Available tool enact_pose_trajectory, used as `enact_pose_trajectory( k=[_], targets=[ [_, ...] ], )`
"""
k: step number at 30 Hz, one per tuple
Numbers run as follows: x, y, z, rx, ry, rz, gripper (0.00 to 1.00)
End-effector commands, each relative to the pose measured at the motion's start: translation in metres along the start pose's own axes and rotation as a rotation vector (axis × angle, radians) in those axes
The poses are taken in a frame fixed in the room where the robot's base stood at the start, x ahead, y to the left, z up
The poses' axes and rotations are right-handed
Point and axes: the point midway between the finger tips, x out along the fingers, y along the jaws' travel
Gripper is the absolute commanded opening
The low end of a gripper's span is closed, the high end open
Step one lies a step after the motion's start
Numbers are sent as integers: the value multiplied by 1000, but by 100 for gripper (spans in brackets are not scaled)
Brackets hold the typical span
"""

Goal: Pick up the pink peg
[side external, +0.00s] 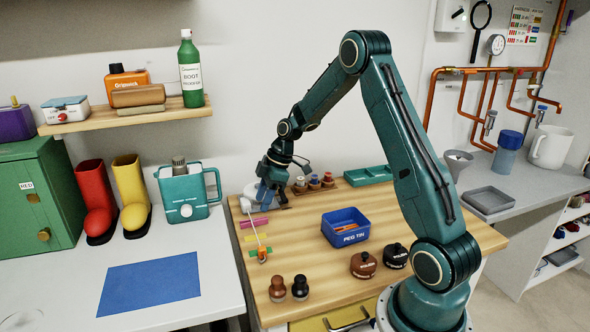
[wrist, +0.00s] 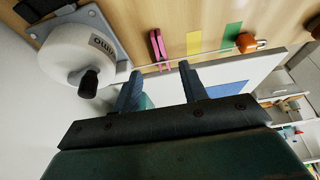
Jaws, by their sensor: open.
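The pink peg (wrist: 158,46) lies near the wooden bench top's left end, with a dark part at its middle. In the side view a pink shape (side external: 253,222) shows there; I cannot tell peg from marking. In the wrist view a thin pale cord runs across the peg's near end. My gripper (wrist: 160,71) is open and empty, its two fingers apart, with the peg ahead of the gap between them. In the side view my gripper (side external: 272,198) is above the bench, behind and right of the pink shape; its fingertips are hard to make out.
A white reel (wrist: 82,55) with a dark knob stands close left of the peg. Yellow (wrist: 194,42) and green (wrist: 231,36) strips and an orange end piece (wrist: 246,42) lie right. A blue peg tin (side external: 345,227) holds something orange. Two shakers (side external: 289,288) stand in front.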

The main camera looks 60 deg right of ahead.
Motion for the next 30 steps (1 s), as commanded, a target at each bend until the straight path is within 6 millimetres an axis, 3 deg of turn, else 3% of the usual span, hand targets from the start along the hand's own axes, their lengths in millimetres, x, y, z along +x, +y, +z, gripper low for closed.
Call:
enact_pose_trajectory(
  k=[13, 24, 30],
  targets=[
    [13, -1, 0, 0, -1, -1, 43],
    [52, -2, 0, -2, -2, -2, 43],
    [59, -1, 0, -1, -2, 1, 43]
  ],
)
